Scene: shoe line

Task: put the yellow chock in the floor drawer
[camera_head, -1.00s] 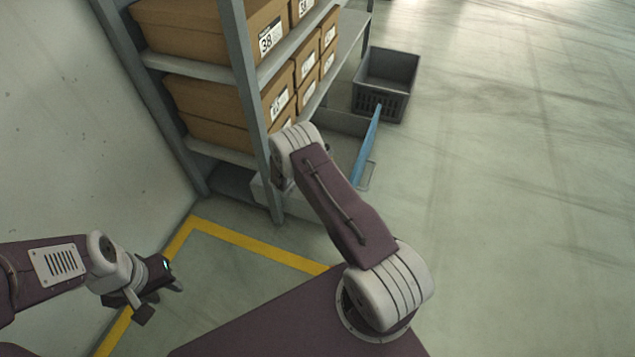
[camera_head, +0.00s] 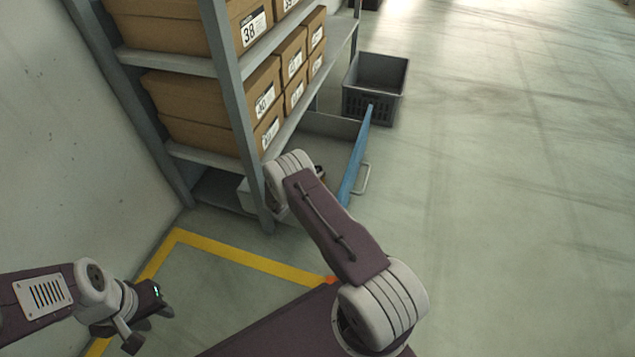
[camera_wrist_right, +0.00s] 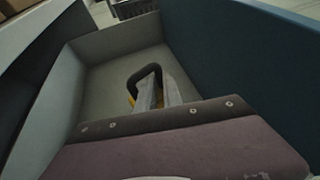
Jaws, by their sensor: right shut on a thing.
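The floor drawer (camera_head: 338,126) is pulled out under the shelf, with a grey inside and a blue front (camera_head: 357,158). In the right wrist view its grey floor (camera_wrist_right: 112,82) and walls surround my right gripper (camera_wrist_right: 158,98). That gripper is shut on the yellow chock (camera_wrist_right: 132,100), of which only small yellow bits and a dark loop (camera_wrist_right: 145,72) show around the fingers. Whether the chock touches the drawer floor I cannot tell. In the head view my own arm mostly hides the right gripper. My left gripper (camera_head: 150,322) looks open and empty, low at the left.
A grey shelf (camera_head: 225,75) with several brown shoe boxes (camera_head: 185,95) stands over the drawer. A grey crate (camera_head: 375,85) is on the floor just beyond the drawer. Yellow tape (camera_head: 240,258) marks the floor. The floor at the right is clear.

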